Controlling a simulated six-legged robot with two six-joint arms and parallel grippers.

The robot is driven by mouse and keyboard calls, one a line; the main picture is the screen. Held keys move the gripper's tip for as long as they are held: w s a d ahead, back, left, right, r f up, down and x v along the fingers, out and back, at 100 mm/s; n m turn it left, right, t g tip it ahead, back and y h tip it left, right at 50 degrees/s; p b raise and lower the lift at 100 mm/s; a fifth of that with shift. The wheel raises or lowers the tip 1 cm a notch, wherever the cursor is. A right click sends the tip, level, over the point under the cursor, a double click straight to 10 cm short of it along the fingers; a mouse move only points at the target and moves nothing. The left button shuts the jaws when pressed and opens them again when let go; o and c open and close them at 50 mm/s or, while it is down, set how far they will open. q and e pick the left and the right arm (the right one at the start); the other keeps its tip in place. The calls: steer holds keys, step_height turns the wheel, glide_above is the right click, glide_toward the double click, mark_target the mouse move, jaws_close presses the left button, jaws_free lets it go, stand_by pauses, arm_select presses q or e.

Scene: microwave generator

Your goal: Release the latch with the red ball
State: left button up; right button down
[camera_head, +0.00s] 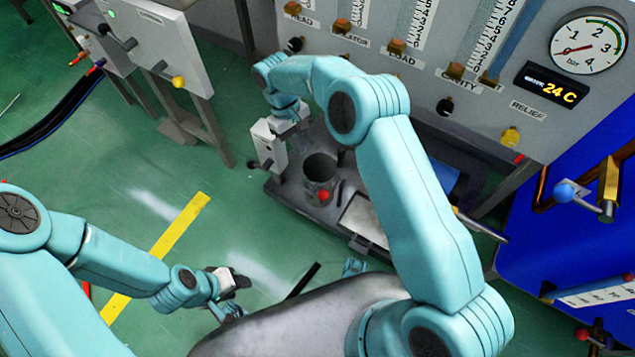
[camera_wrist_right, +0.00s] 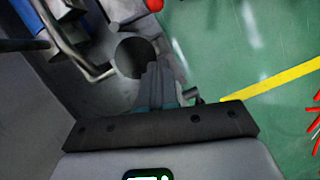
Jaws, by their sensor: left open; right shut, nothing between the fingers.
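A red ball (camera_head: 323,196) sits at the front of a dark, round, open-topped cup (camera_head: 320,168) on a low grey platform. The ball also shows at the top edge of the right wrist view (camera_wrist_right: 154,5). My right gripper (camera_head: 272,162) is just left of the cup in the head view, apart from the ball. In the right wrist view its fingers (camera_wrist_right: 160,68) are shut with nothing between them, beside the cup's dark opening (camera_wrist_right: 135,57). The latch itself is too small to make out. My left gripper (camera_head: 238,291) is open and empty above the floor at lower left.
The grey instrument panel (camera_head: 400,65) with gauges and knobs stands behind the platform (camera_head: 290,192). A blue cabinet (camera_head: 550,240) with a blue-ball lever (camera_head: 564,193) is at right. Another red ball (camera_head: 582,335) is at the lower right.

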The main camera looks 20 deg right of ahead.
mark_target(322, 191)
steer(key=s+d+f+b, duration=0.2)
steer(key=s+f, duration=0.4)
steer(key=f, duration=0.4)
steer(key=shift+b, duration=0.6)
steer(key=shift+d+f, duration=0.1)
steer(key=s+n, duration=0.2)
steer(key=shift+s+d+n+h+p, duration=0.2)
steer(key=shift+d+n+h+p, duration=0.1)
steer(key=shift+d+n, duration=0.1)
steer(key=shift+s+d+n+t, duration=0.1)
steer(key=shift+s+n+t, duration=0.2)
steer(key=shift+n, duration=0.1)
